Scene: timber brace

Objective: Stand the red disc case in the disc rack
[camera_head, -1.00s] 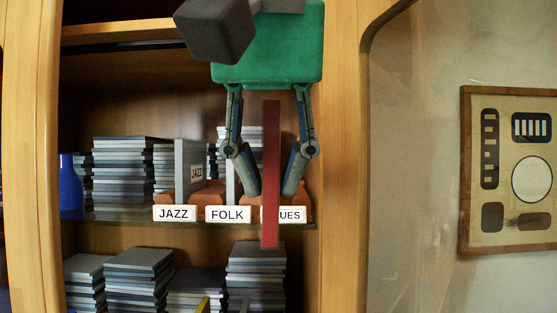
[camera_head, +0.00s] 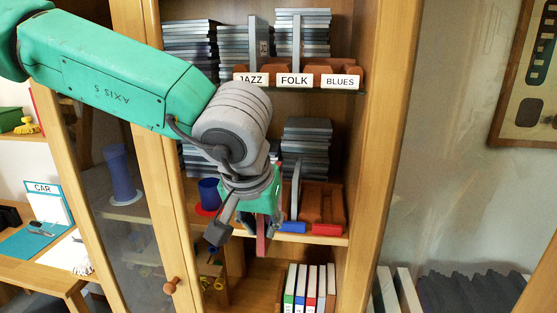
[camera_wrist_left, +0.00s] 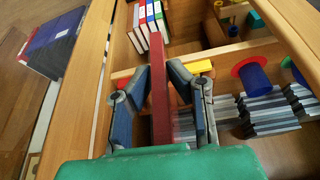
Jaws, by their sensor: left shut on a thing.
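My left gripper (camera_head: 262,222) is shut on the red disc case (camera_head: 262,238), which hangs upright between its fingers. In the left wrist view the case (camera_wrist_left: 159,90) stands as a thin red slab between the fingertips. The gripper is in front of the cabinet, near the middle shelf. An orange rack (camera_head: 308,80) with JAZZ, FOLK and BLUES labels stands on the upper shelf, with grey cases in it. A second orange rack (camera_head: 325,205) with blue and red tabs is on the middle shelf, just right of the gripper. My right gripper is not in view.
Stacks of grey cases (camera_head: 306,145) stand behind the racks. A blue cup on a red disc (camera_head: 208,195) stands left of the gripper. White binders (camera_head: 308,285) are on the lower shelf. The cabinet's right post (camera_head: 378,130) and open glass door (camera_head: 125,190) flank the opening.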

